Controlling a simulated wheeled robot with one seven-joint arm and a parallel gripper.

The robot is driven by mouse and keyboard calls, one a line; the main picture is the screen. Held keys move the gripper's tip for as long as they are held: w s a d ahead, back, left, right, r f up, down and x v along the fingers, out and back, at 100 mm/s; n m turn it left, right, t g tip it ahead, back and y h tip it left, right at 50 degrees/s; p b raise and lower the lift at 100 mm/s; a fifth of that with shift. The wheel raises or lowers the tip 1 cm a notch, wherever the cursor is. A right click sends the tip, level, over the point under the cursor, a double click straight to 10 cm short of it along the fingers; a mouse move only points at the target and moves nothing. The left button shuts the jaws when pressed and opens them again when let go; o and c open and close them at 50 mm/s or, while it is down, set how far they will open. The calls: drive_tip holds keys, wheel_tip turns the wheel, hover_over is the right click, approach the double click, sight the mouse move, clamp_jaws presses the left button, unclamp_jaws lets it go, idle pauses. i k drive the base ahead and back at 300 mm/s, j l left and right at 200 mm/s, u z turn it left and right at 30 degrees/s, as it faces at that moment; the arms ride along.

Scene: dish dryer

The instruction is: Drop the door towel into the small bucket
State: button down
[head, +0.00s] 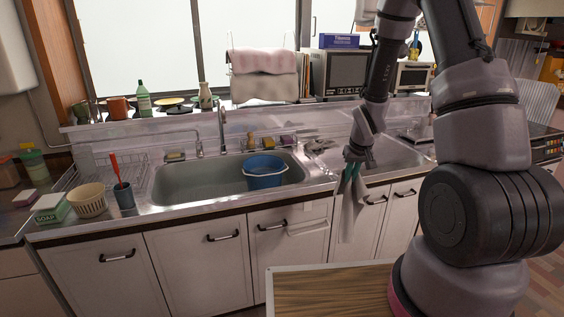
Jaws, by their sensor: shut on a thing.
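My gripper (352,172) is in front of the counter edge, to the right of the left sink basin. It is shut on a pale grey-white towel (349,212), which hangs down from the fingers in front of the cabinet doors. A small blue bucket (265,174) stands upright in the left sink basin, to the left of my gripper and apart from it. Its inside is only partly visible.
The steel sink (185,184) has a faucet (222,128) behind the bucket. A basket (88,200), a dark cup with a red-handled utensil (124,196) and a soap box (52,208) stand on the left counter. A wooden-topped table (325,287) is in the foreground.

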sight(264, 180)
drive_tip(key=i+l+u, duration=0.4)
drive_tip(key=i+l, duration=0.15)
drive_tip(key=i, duration=0.2)
drive_tip(key=i+l+u, duration=0.45)
drive_tip(key=i+l, duration=0.2)
drive_tip(key=l, duration=0.1)
